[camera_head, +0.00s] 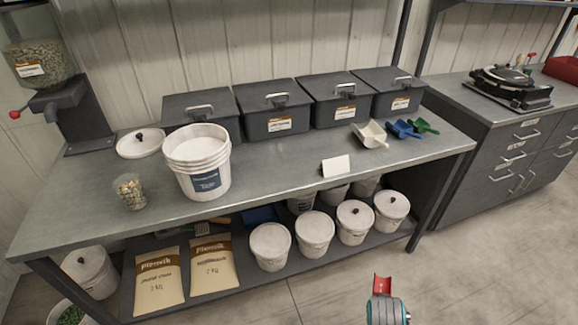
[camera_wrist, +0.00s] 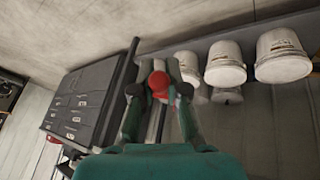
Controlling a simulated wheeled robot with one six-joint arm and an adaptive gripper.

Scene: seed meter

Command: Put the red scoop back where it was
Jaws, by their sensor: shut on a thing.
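My gripper (camera_head: 384,300) is at the bottom of the head view, over the floor in front of the workbench. It is shut on the red scoop (camera_head: 382,284), which sticks up from the fingers. In the wrist view the rounded red end of the scoop (camera_wrist: 160,82) shows between the two fingers of my gripper (camera_wrist: 159,94). On the bench top, a white scoop (camera_head: 370,134), a blue scoop (camera_head: 404,129) and a green scoop (camera_head: 425,126) lie in a row near the right end, in front of the black bins.
The grey workbench (camera_head: 270,178) holds lidded black bins (camera_head: 275,108) at the back, a white bucket (camera_head: 198,170), a seed cup (camera_head: 130,192) and a white card (camera_head: 335,166). Several white tubs (camera_head: 314,233) stand on its lower shelf. A drawer cabinet (camera_head: 500,150) is at right.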

